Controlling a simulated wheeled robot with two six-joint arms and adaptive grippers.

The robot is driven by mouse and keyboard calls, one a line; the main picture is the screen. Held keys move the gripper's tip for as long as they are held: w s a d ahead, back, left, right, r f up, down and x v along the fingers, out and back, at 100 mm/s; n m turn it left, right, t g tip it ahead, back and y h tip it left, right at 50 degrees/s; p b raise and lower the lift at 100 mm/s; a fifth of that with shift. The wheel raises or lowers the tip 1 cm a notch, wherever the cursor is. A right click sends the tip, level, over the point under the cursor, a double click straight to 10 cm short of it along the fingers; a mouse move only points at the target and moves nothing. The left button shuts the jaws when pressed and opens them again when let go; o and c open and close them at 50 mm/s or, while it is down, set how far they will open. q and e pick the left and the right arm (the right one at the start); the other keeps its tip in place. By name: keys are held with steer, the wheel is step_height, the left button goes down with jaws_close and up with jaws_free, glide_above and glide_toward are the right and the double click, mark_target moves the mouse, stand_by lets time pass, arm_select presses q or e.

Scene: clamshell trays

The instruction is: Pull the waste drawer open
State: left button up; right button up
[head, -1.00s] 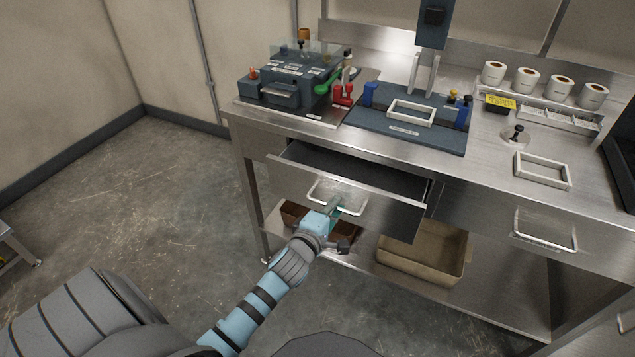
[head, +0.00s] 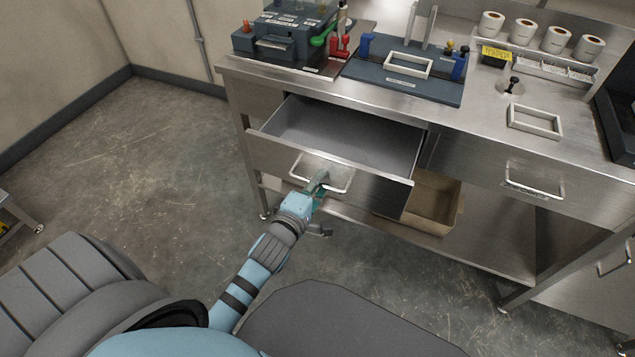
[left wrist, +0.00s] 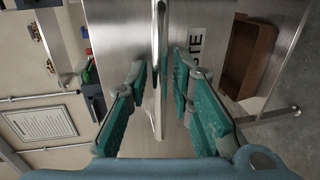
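The waste drawer (head: 376,191) under the bench's left part stands well out, and its empty grey inside shows in the head view. Its front carries a pale bar handle (head: 346,186). My left gripper (head: 318,181) is at the handle. In the left wrist view the handle bar (left wrist: 158,100) runs between the two green-padded fingers, with a gap visible on each side, so the gripper looks open around it. Part of a label (left wrist: 195,45) ending in "TE" shows on the drawer front. My right gripper is not in view.
A second, shut drawer (head: 480,170) with its own handle is to the right. A tan bin (head: 438,205) stands on the shelf below. The bench top holds a dark machine (head: 285,38), a blue fixture (head: 440,92) and several label rolls.

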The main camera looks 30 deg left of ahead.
arm_select(q)
steer(key=shift+s, duration=0.1)
steer(key=v, duration=1.1)
steer(key=shift+s+r, duration=0.15)
steer(key=shift+s, duration=0.25)
